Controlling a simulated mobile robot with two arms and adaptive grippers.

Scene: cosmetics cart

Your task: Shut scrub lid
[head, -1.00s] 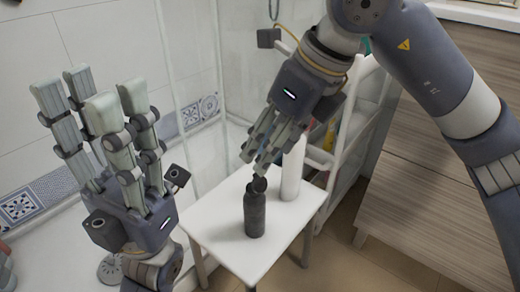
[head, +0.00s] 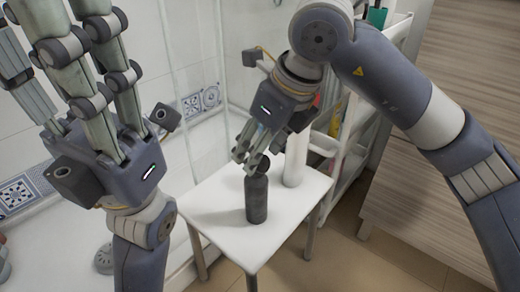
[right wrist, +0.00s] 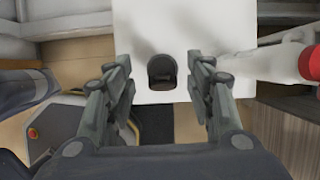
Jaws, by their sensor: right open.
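The dark grey scrub bottle (head: 257,198) stands upright near the front of a small white table. Its dark rounded lid (head: 263,166) shows at the top, seemingly raised, partly behind my fingers. My right gripper (head: 247,150) is open just above the bottle's top, pointing down. In the right wrist view the bottle top (right wrist: 162,72) lies between the two spread finger sets, a little beyond their tips, with clear space on both sides. My left gripper (head: 65,50) is raised at the left, fingers up and spread, empty, with some tips cut off by the frame.
The white table (head: 215,212) has bare room left of the bottle. A white bottle (head: 295,160) stands close behind it to the right; the right wrist view shows a white bottle with a red end (right wrist: 308,62). A shelf cart (head: 352,165) stands behind. Wooden panelling is at right.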

